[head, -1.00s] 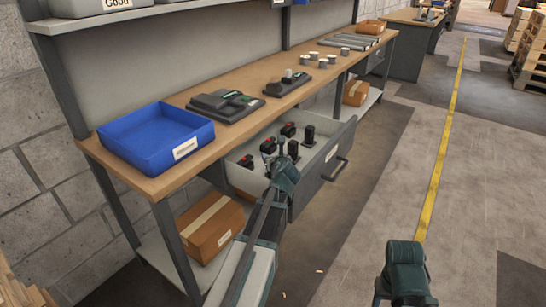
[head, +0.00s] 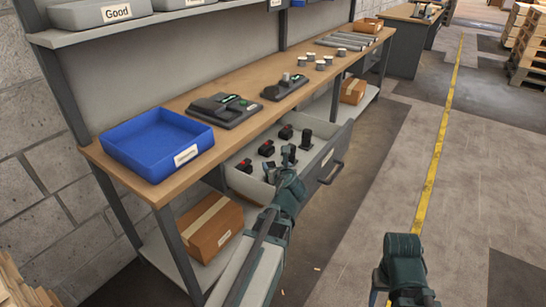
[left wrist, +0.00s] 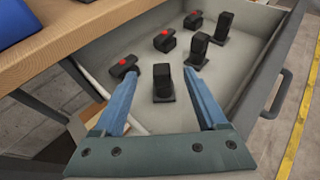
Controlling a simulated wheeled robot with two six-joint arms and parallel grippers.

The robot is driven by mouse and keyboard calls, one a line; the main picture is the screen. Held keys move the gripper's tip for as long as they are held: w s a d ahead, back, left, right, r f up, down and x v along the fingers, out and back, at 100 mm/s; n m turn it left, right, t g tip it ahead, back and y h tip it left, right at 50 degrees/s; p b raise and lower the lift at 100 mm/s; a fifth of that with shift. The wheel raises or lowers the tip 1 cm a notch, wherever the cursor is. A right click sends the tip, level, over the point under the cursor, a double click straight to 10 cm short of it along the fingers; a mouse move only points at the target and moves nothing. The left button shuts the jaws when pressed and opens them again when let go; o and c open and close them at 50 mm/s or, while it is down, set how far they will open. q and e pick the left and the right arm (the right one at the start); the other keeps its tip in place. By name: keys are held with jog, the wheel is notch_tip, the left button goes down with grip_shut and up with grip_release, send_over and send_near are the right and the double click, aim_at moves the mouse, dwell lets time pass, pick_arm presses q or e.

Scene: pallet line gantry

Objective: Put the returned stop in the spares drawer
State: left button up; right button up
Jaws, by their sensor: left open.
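The spares drawer (head: 330,160) under the bench is pulled open. In it stand three upright black stops, the nearest (left wrist: 163,85) in the left wrist view, with two more (left wrist: 198,50) behind. Beside them on the left is a row of three black pieces with red buttons (left wrist: 124,66). My left gripper (head: 281,160) is at the drawer's near end. Its fingers (left wrist: 162,74) are open, one on each side of the nearest upright stop, with gaps visible. Which stop is the returned one I cannot tell.
A blue tray (head: 160,145) sits on the bench's near end, with dark devices (head: 224,109) and small grey cylinders (head: 318,60) further along. A cardboard box (head: 210,228) lies on the lower shelf. The floor right of the drawer is clear.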

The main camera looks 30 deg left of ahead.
pick_arm(q)
jog(key=v, duration=0.2)
jog(key=shift+s+d+r+p, duration=0.15)
jog(key=shift+s+p, duration=0.05)
jog(key=shift+p, duration=0.1)
dwell(0.4)
